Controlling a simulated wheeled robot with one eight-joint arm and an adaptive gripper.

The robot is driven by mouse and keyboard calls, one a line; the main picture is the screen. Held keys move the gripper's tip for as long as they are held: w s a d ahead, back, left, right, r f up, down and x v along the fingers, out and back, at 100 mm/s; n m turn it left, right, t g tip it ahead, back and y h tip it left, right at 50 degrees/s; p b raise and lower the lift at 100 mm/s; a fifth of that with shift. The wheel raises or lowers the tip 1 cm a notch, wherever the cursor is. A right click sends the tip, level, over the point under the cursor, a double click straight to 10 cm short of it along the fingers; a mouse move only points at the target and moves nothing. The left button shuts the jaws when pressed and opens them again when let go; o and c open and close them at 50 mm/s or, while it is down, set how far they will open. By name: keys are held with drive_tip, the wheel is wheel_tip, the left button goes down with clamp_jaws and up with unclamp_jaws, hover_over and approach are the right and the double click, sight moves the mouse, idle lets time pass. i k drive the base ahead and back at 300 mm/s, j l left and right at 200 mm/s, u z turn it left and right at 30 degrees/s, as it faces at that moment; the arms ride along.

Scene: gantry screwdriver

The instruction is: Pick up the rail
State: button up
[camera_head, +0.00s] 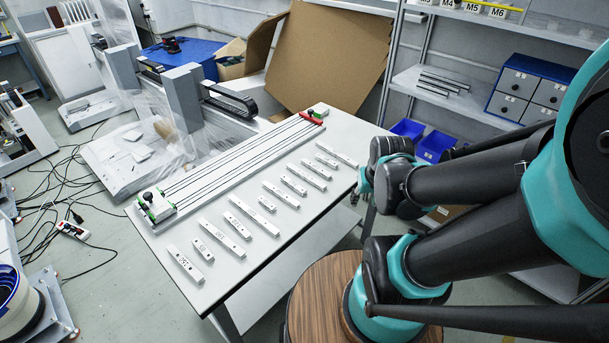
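Several pale rails lie apart in a slanted row on the white table (262,262), with dark holes and small printed labels. One long rail (185,264) lies at the near left end, with a short one (203,249) beside it. Other rails lie in the middle (281,194) and at the far end (337,154). The labels are too small to read surely, and I cannot tell which rail is meant. My arm is folded at the right, and its wrist (388,165) is by the table's right edge, apart from the rails. My gripper's fingers cannot be made out.
A long fixture (232,164) with green and red end clamps runs along the table's left side. A cardboard sheet (325,52) leans behind the table. Shelves with blue bins (437,146) and drawers (529,86) stand at the right. Cables lie on the floor at left.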

sight(344, 159)
drive_tip(key=i+l+u, duration=0.35)
drive_tip(key=l, duration=0.25)
drive_tip(key=i+l+u, duration=0.15)
drive_tip(key=l, duration=0.2)
drive_tip(key=k+l+u, duration=0.2)
drive_tip(key=l, duration=0.15)
drive_tip(key=l+u, duration=0.2)
drive_tip(key=l, duration=0.15)
